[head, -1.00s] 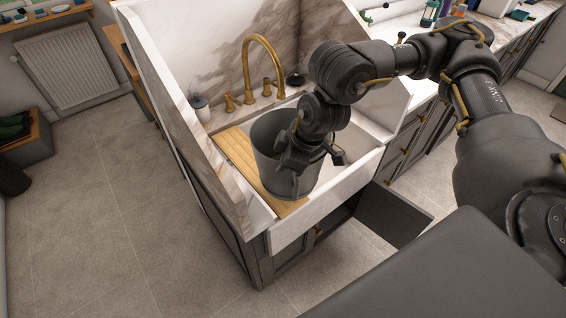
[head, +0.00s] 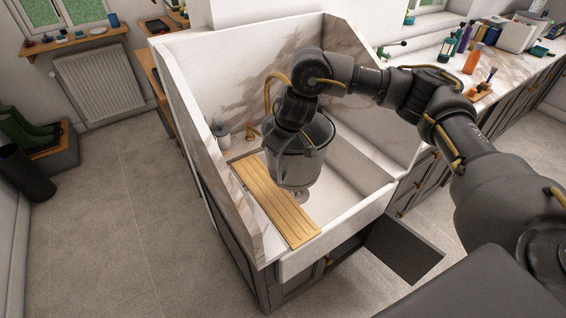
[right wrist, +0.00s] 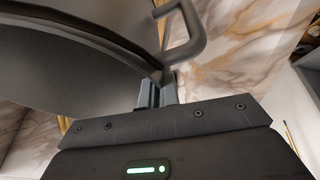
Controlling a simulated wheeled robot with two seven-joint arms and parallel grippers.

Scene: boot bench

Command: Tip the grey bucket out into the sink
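The grey bucket (head: 299,168) is in the head view, over the white sink (head: 345,205), looking close to upright. It appears held above the basin floor, with the drain showing just below it. My right gripper (right wrist: 158,93) is at the bucket's edge. In the right wrist view its fingers are close together on the rim beside a bent handle bracket, and the bucket's dark wall (right wrist: 70,75) fills the left. My right wrist hides part of the bucket's mouth in the head view, and its contents cannot be seen. My left gripper is not in view.
A slatted wooden board (head: 272,200) lies across the sink's left side. A brass tap (head: 268,95) stands behind the bucket, partly hidden. Marbled walls rise at the left and back. A cabinet door (head: 405,250) hangs open below the front. The basin's right side is clear.

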